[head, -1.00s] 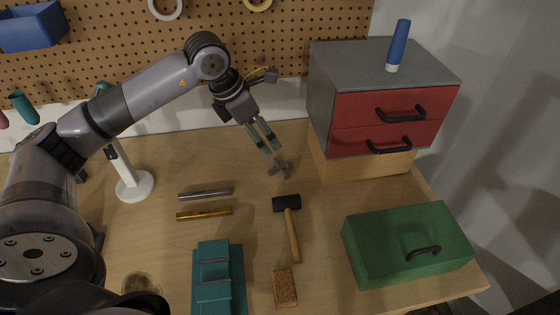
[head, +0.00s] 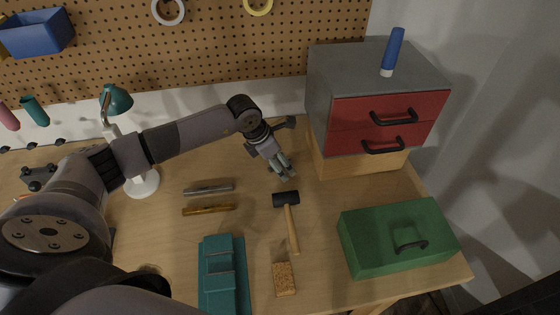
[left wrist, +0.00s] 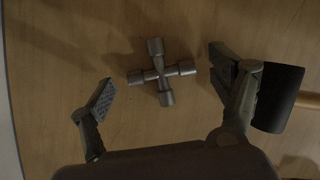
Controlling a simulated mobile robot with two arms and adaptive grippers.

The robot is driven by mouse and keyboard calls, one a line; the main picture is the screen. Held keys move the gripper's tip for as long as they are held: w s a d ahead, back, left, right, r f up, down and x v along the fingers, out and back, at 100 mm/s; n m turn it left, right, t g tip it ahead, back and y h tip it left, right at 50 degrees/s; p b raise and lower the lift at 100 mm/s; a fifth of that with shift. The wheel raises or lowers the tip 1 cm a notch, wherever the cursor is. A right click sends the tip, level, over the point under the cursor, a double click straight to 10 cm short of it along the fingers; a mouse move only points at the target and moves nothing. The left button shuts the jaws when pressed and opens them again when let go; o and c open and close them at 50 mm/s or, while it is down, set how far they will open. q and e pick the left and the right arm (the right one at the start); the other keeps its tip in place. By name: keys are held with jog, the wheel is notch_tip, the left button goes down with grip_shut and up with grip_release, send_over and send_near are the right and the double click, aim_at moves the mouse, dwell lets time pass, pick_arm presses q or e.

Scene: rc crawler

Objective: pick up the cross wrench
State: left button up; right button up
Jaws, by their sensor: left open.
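The cross wrench is a small grey metal cross with a socket on each arm. In the left wrist view the cross wrench (left wrist: 161,73) lies on the wooden bench, between my two spread fingers and apart from both. My left gripper (head: 284,170) is open and empty in the head view, pointing down above the wrench. Its fingers mostly hide the wrench there. In the left wrist view the left gripper (left wrist: 163,84) has one finger on each side of the wrench. My right gripper is not in view.
A black-headed hammer (head: 290,222) lies close in front of the gripper. The red-drawer cabinet (head: 385,120) stands to the right, with a green toolbox (head: 375,250) in front. Two metal bars (head: 208,210), a teal box (head: 222,275) and a lamp (head: 142,183) are to the left.

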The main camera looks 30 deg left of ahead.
pick_arm(q)
jog(key=shift+f, duration=0.1)
jog(key=c, duration=1.3)
